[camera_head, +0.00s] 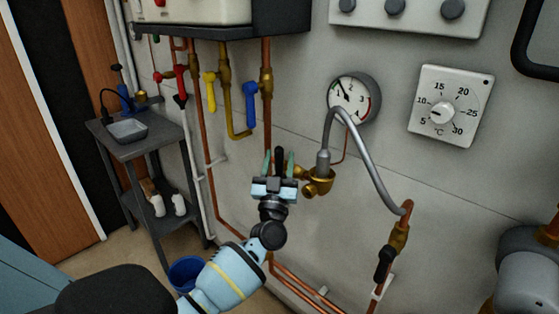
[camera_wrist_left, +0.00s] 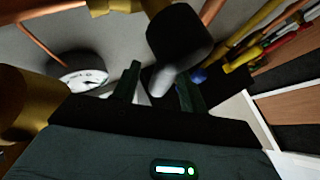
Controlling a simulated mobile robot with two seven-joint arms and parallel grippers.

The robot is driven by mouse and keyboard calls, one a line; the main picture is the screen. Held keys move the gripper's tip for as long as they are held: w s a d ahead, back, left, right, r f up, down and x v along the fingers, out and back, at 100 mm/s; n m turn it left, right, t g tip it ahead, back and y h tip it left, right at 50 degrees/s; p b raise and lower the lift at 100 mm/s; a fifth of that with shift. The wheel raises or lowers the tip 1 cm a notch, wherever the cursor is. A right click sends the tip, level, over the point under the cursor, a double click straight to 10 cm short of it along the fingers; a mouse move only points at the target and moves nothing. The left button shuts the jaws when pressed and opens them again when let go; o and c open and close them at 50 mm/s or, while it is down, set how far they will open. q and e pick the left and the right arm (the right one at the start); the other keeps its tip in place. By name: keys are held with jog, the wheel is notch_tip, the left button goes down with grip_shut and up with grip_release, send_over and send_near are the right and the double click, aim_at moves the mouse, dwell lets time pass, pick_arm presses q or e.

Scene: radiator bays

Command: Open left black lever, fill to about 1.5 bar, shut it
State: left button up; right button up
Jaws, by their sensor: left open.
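The left black lever (camera_head: 279,156) stands upright on the brass filling valve (camera_head: 318,183), below the boiler pipes. My left gripper (camera_head: 278,164) is open, with one finger on each side of the lever. In the left wrist view the lever's black end (camera_wrist_left: 180,38) looms large beyond the fingertips of my gripper (camera_wrist_left: 158,88); I cannot tell whether they touch it. The round pressure gauge (camera_head: 352,98) is at the upper right of the valve; its dark needle points up and left, too small to read exactly. It also shows in the left wrist view (camera_wrist_left: 82,76). My right gripper is out of view.
A grey hose (camera_head: 373,162) arches from the valve to a second black lever (camera_head: 384,263) at lower right. Yellow (camera_head: 211,90) and blue (camera_head: 250,104) handles hang under the boiler. A thermostat (camera_head: 451,106) is on the wall; a dark trolley (camera_head: 137,148) stands left.

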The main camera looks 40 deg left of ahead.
aim_at(279, 165)
pick_arm(q)
jog(key=v, duration=0.6)
jog(key=shift+s+f+b, duration=0.1)
jog(key=shift+f+b, duration=0.1)
jog(key=shift+b, duration=0.1)
jog(key=shift+s+d+f, duration=0.25)
jog(key=shift+s, duration=0.15)
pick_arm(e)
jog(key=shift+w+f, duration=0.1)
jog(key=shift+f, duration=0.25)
